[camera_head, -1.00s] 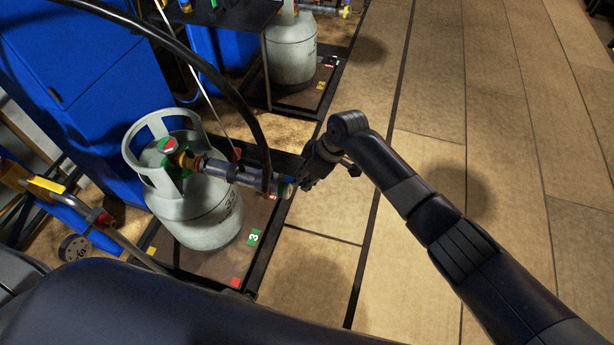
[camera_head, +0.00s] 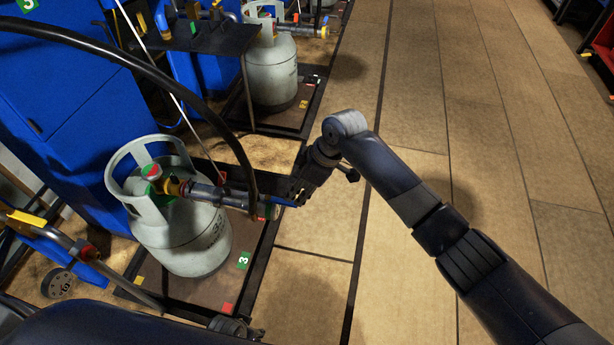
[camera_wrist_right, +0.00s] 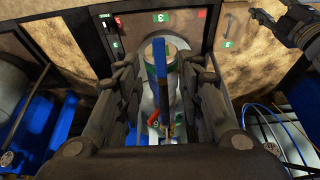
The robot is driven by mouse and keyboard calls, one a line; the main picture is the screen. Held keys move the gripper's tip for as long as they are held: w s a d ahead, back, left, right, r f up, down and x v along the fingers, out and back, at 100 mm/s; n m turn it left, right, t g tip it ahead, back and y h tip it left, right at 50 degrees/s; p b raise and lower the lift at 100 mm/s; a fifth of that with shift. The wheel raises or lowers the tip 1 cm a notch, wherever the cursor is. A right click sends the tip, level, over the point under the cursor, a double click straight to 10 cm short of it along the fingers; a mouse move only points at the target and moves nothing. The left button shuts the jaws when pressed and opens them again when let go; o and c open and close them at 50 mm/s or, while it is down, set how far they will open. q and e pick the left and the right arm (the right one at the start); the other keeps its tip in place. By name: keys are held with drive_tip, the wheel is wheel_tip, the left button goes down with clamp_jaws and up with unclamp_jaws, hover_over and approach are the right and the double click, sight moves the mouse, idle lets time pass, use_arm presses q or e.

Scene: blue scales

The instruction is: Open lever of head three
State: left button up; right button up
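The filling head (camera_head: 225,196), a grey-blue pipe, is attached to the valve on top of the grey cylinder (camera_head: 190,240) on scale three. Its blue lever (camera_head: 284,201) shows only as a small strip at the free end. In the right wrist view the blue lever (camera_wrist_right: 159,58) runs up the middle in front of the head (camera_wrist_right: 172,60). My right gripper (camera_head: 296,190) is at the head's free end; its fingers stand open on both sides of the lever, with gaps visible. My left gripper (camera_head: 238,327) is low near the scale's front corner, mostly cut off; its fingers are unclear.
A black hose (camera_head: 195,93) arches down to the head. The scale plate (camera_head: 195,287) carries a green number 3 label (camera_head: 244,260). A second cylinder (camera_head: 272,75) stands behind. Blue cabinets are at the left; another yellow-handled pipe (camera_head: 30,219) hangs there. The tiled floor at right is clear.

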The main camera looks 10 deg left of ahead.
drive_tip(key=v, duration=0.6)
idle(0.3)
